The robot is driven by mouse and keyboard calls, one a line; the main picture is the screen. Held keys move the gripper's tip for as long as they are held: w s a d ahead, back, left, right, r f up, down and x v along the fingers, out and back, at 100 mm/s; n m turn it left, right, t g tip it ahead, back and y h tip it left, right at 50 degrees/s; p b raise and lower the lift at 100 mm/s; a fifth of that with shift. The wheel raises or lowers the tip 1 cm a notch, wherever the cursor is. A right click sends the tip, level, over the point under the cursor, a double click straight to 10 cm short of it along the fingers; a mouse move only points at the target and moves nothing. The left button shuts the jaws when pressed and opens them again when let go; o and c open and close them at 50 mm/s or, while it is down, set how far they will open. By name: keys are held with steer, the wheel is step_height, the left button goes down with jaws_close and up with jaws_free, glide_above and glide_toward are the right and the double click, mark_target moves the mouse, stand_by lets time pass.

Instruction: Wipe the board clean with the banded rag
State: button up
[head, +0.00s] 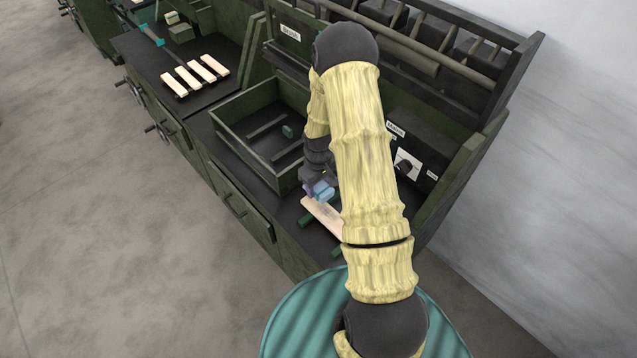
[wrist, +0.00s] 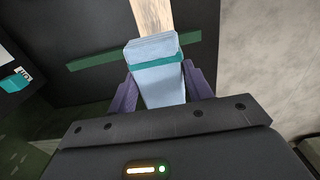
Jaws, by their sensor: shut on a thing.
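My gripper (wrist: 160,92) is shut on the banded rag (wrist: 152,50), a light blue folded cloth with a teal band across it. In the head view the rag (head: 321,192) shows small beside my wrist. The board (head: 320,215) is a pale wooden plank on green supports on the dark bench top; my arm hides its right end. In the wrist view the board (wrist: 152,14) runs up from behind the rag.
A green open crate (head: 250,147) with a few items inside stands left of my gripper. Several pale slats (head: 195,75) lie on a dark bench further back. A dark rack (head: 455,45) rises behind my arm. A green support strip (wrist: 95,60) crosses under the board.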

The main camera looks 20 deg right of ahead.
steer(key=shift+a, duration=0.15)
steer(key=s+a+f+m, duration=0.1)
steer(key=a+m, duration=0.3)
steer(key=a, duration=0.4)
steer(key=shift+s+a+f, duration=0.2)
steer(key=shift+f, duration=0.05)
